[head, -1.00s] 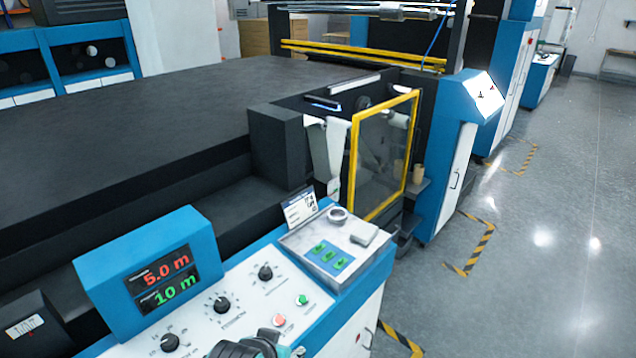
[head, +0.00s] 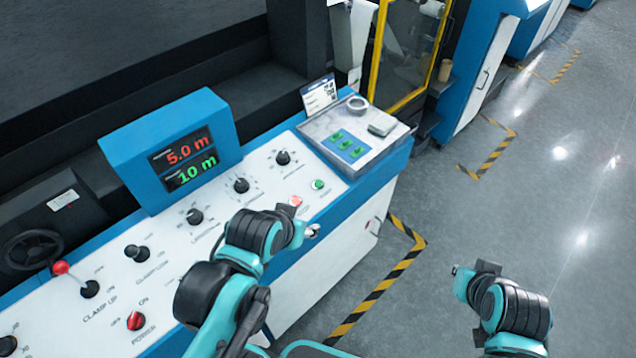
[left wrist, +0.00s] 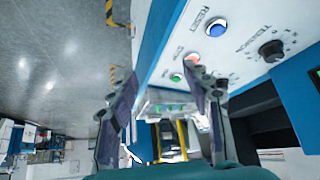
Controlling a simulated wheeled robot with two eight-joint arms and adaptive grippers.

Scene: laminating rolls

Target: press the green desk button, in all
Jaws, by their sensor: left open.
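The green button (head: 318,184) is on the sloped white desk panel, near its right end, beside the red button (head: 296,201). In the left wrist view the green button (left wrist: 176,77) shows between my open fingers, with the red button (left wrist: 192,60) and a blue button (left wrist: 216,28) beyond. My left gripper (head: 312,230) is over the front edge of the panel, below and apart from the green button in the head view. Its fingers (left wrist: 158,74) are open and empty. My right gripper (head: 458,271) is off to the right over the floor; its jaw state is unclear.
Black knobs (head: 241,185) line the panel, and the blue display box (head: 125,150) reads 5.0 m and 10 m. A grey tray (head: 385,143) holds a blue card with green pieces, a ring and a small block. Floor (head: 560,220) is clear at right.

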